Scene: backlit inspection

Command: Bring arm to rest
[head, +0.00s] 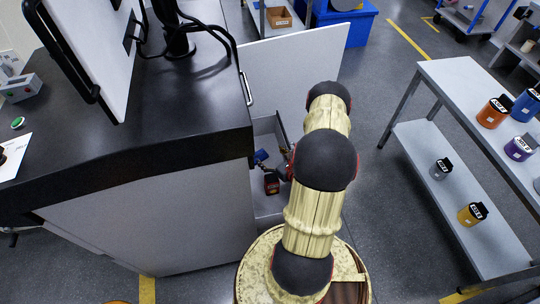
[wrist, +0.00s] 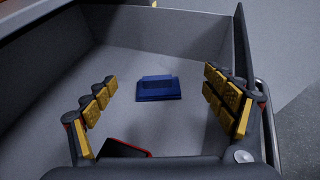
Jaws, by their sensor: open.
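My arm reaches up the middle of the head view and bends over an open grey drawer (head: 268,207). My gripper (wrist: 160,80) is open in the wrist view, with yellow-padded fingers at left and right. It points into the drawer, whose pale floor (wrist: 195,55) shows between the fingers. A blue block-like object (wrist: 158,88) lies there beyond the fingertips, apart from both fingers. A black object with a red edge (wrist: 122,149) shows low in the wrist view, partly hidden by the gripper. In the head view my arm hides most of the gripper.
A black-topped cabinet (head: 170,130) stands left, with a monitor (head: 95,45) on it. A pale upright panel (head: 290,70) stands behind the arm. A grey two-level table (head: 450,75) with several coloured containers stands right. Floor (head: 385,215) between arm and table is clear.

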